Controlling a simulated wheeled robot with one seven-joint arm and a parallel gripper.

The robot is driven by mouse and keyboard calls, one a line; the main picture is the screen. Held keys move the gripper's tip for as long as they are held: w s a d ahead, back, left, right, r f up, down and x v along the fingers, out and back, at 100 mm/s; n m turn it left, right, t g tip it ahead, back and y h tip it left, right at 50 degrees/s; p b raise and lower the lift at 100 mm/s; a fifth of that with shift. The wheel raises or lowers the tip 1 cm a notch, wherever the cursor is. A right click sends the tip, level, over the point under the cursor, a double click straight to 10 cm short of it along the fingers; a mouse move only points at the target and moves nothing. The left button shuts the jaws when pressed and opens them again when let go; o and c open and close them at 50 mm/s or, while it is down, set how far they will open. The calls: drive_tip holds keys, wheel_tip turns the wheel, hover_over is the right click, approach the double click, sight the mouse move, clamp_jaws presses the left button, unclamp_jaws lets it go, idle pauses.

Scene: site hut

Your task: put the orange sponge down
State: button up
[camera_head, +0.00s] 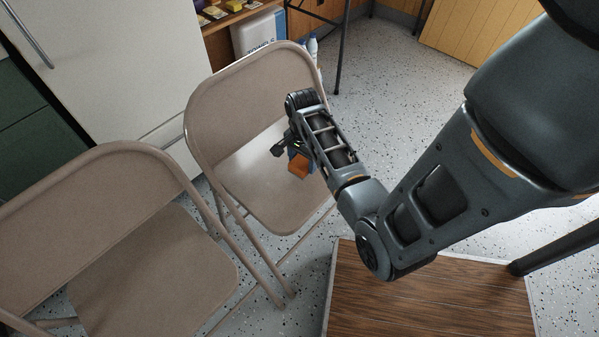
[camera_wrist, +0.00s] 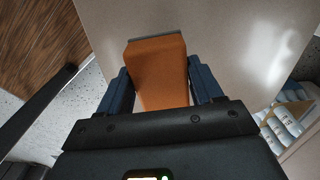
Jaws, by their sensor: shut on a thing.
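The orange sponge (camera_wrist: 160,72) is between the two blue fingers of my gripper (camera_wrist: 160,90) in the wrist view. My gripper is shut on it. In the head view the sponge (camera_head: 299,165) shows as a small orange block under my gripper (camera_head: 290,150), over the seat of the far beige folding chair (camera_head: 262,195). The chair's pale seat also fills much of the wrist view (camera_wrist: 225,45). I cannot tell whether the sponge touches the seat. Part of the sponge is hidden by my gripper in the head view.
A second beige folding chair (camera_head: 150,270) stands at the near left. A wood-topped table (camera_head: 420,300) is at the bottom, under my arm. A white cabinet (camera_head: 110,60) stands behind the chairs. A shelf (camera_head: 235,18) with small items and bottles is at the back. Speckled floor (camera_head: 400,85) is open on the right.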

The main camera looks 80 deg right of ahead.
drive_tip(key=shift+w+a+f, duration=0.35)
drive_tip(key=shift+a+f, duration=0.1)
drive_tip(key=shift+a, duration=0.15)
drive_tip(key=shift+a+f, duration=0.1)
drive_tip(key=shift+f, duration=1.7)
drive_tip(key=o, duration=0.9)
drive_tip(key=shift+o, duration=0.2)
